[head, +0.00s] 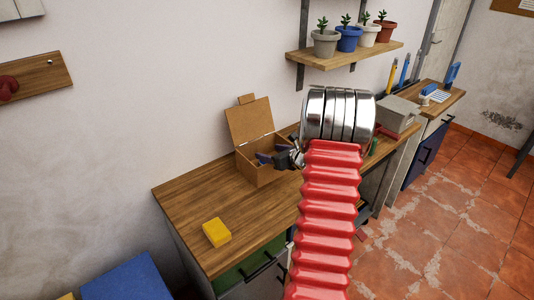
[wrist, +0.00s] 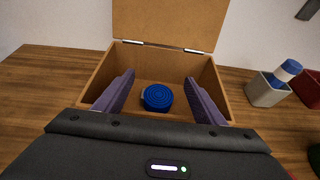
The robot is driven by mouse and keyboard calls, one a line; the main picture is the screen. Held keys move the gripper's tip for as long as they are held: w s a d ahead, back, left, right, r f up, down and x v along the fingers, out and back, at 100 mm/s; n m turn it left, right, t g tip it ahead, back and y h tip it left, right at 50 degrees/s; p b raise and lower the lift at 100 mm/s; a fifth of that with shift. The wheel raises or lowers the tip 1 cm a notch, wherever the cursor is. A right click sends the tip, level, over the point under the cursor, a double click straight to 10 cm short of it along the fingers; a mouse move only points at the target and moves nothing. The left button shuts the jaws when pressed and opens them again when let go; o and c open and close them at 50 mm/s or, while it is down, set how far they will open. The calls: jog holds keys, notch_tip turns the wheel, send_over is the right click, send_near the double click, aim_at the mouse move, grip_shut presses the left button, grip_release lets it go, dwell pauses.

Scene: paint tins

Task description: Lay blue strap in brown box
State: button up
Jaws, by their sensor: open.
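The brown box (head: 258,172) stands on the wooden worktop with its lid up and leaning back. It also fills the middle of the wrist view (wrist: 222,98). The blue strap (wrist: 157,97) is a flat round coil lying on the box floor, seen in the wrist view. My gripper (wrist: 160,88) is open, with its two purple fingers apart on either side of the coil, reaching in over the box's front. No contact between fingers and strap shows. In the head view my gripper (head: 275,158) is at the box's opening, and the strap cannot be made out there.
A yellow block (head: 216,232) lies on the worktop (head: 190,198) near its front left. A grey container (wrist: 266,90) with a blue and white item stands right of the box. A shelf with potted plants (head: 348,38) hangs on the wall above. The worktop left of the box is clear.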

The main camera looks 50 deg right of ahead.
jog(key=v, duration=0.9)
jog(key=shift+r, duration=0.15)
dwell(0.4)
jog(key=w+a+r+n+g+y, duration=0.1)
jog(key=a+r+n+y, duration=0.15)
jog(key=a+n, duration=0.6)
jog(key=w+a+r+n+g+y, duration=0.1)
jog(key=a+r+n+g+y, duration=0.2)
jog(key=a, duration=1)
jog(key=a+r+n+y, duration=0.1)
jog(key=a+r+n, duration=0.35)
jog(key=a, duration=0.65)
jog(key=s+a+n+g, duration=0.4)
jog(key=s+a+n, duration=0.3)
jog(key=a+n, duration=0.35)
jog(key=s+a+r+n+h, duration=0.1)
jog(key=s+a+n+h, duration=0.1)
jog(key=s+n, duration=0.3)
jog(key=s+a+r+n+h, duration=0.1)
jog(key=s+a+n+h, duration=0.1)
jog(key=s+n, duration=0.4)
jog(key=shift+s+a+r, duration=0.2)
jog(key=shift+s+r, duration=0.05)
jog(key=shift+r, duration=0.05)
